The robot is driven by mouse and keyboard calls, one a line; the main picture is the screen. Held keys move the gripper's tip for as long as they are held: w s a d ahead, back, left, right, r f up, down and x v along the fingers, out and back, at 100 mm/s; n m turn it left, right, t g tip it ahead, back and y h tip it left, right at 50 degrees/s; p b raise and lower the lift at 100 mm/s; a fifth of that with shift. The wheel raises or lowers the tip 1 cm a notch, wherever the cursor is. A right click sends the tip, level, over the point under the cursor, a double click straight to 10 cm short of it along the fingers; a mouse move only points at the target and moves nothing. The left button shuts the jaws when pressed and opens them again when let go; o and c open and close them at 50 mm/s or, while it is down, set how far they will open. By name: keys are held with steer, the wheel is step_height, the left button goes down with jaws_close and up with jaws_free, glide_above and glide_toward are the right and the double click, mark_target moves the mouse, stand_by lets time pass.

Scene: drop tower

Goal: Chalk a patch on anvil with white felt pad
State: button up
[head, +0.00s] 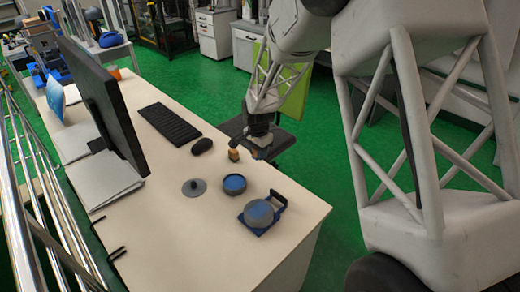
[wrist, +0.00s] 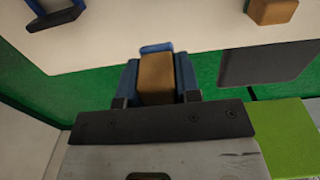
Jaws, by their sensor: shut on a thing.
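My gripper (head: 260,147) is above the desk's right edge. In the wrist view its blue fingers (wrist: 158,85) are shut on a tan block (wrist: 157,80) with a blue strip at its far end. I see no white on this block; its underside is hidden. A grey round anvil (head: 259,213) sits on a blue bracketed base at the desk's near right corner, apart from my gripper. Part of the blue base (wrist: 55,14) shows at the wrist view's top left. A second tan block (head: 233,155) stands left of my gripper, also in the wrist view (wrist: 272,10).
An open round tin with blue contents (head: 234,183) and a grey lid with a knob (head: 194,187) lie on the pale desk (head: 165,236). A mouse (head: 201,146), keyboard (head: 170,124) and monitor (head: 108,95) stand farther back.

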steer(key=s+a+r, duration=0.1)
steer(key=s, duration=1)
steer(key=s+a+r, duration=0.1)
steer(key=s, duration=1)
steer(key=shift+s+a+r, duration=0.2)
steer(key=shift+s+a, duration=0.05)
steer(key=shift+s, duration=0.05)
steer(key=shift+f, duration=0.1)
